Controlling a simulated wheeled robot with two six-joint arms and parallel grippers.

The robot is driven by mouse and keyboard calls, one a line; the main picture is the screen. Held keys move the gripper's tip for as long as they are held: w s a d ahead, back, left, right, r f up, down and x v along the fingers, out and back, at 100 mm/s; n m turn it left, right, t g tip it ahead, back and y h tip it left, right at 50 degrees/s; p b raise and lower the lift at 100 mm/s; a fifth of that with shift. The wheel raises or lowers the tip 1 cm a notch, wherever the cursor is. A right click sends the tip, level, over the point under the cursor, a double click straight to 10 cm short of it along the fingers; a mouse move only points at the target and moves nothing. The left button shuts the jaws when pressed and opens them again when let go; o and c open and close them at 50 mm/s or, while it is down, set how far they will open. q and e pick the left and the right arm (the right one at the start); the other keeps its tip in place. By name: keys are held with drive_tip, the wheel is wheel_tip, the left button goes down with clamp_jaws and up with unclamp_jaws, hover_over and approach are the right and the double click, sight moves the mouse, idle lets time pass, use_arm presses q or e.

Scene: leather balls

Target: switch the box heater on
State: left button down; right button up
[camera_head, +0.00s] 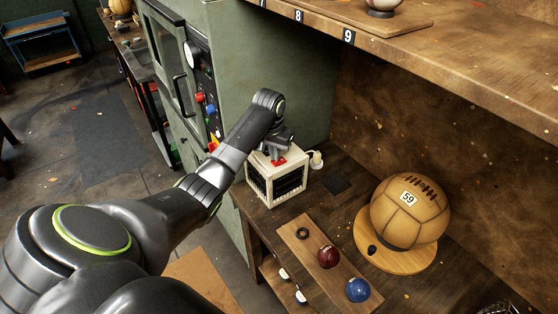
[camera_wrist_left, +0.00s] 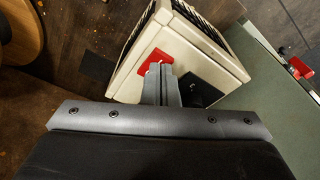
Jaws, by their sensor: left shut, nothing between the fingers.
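The box heater (camera_head: 275,181) is a small cream box with a dark grille, standing on the wooden bench against the green cabinet. A red switch (camera_head: 279,161) sits on its top; it also shows in the left wrist view (camera_wrist_left: 154,61). My left gripper (camera_head: 276,152) is shut and empty, pointing down at the heater top. In the left wrist view its fingertips (camera_wrist_left: 161,70) are right at the red switch and cover part of it. I cannot tell whether they touch or press it. My right gripper does not show clearly.
The green cabinet (camera_head: 228,60) with knobs stands close on the left. A ball marked 59 (camera_head: 410,212) rests on a round wooden base to the right. A board (camera_head: 313,237) with a red ball and a blue ball lies in front. A shelf (camera_head: 450,60) overhangs the bench.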

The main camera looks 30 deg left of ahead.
use_arm(q)
drive_tip(key=shift+f, duration=0.55)
drive_tip(key=shift+r, duration=0.15)
wheel_tip(320, 180, up, 2)
drive_tip(key=shift+p, duration=0.55)
drive_tip(key=shift+r, duration=2.4)
